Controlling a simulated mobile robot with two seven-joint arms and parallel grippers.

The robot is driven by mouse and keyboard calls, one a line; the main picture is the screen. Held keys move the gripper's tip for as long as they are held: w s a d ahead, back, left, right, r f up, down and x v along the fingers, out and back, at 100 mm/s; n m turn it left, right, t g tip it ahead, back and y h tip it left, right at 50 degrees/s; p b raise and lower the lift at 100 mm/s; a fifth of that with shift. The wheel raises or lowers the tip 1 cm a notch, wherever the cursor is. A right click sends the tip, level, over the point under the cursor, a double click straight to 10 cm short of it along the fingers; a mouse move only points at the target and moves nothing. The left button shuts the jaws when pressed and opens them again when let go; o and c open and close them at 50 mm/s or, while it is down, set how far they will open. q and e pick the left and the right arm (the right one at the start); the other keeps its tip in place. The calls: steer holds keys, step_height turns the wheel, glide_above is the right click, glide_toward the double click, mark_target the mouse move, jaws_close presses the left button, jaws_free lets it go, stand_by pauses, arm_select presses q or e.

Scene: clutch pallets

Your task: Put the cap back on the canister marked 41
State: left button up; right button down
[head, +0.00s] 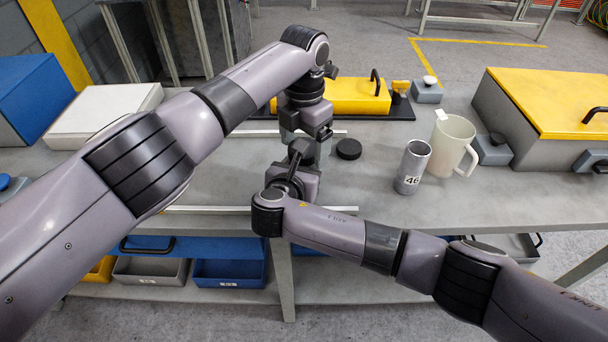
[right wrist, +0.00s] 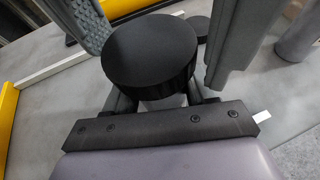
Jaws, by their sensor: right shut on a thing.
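A black round cap (right wrist: 150,50) sits between the two grey fingers of my right gripper (right wrist: 155,55) in the right wrist view, and the gripper is shut on it. In the head view my right gripper (head: 297,158) is close below my left gripper (head: 306,138), which points down over the table. The left fingers are largely hidden, so I cannot tell whether they are open or shut. I see no canister marked 41; whether one stands among the grippers is hidden. A grey canister marked 46 (head: 412,166) stands open and upright to the right.
Another black cap (head: 348,149) lies flat on the grey table (head: 375,205). A pale mug (head: 450,145) stands behind canister 46. A yellow box (head: 345,96) lies at the back, a large yellow-lidded case (head: 550,100) at the right, a white box (head: 100,112) at the left.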

arm_select(q)
steer(key=c, duration=1.1)
steer(key=shift+m, duration=1.6)
steer(key=o, duration=1.1)
steer(key=shift+o, duration=0.4)
steer(key=shift+d, duration=0.1)
steer(key=shift+s, duration=0.1)
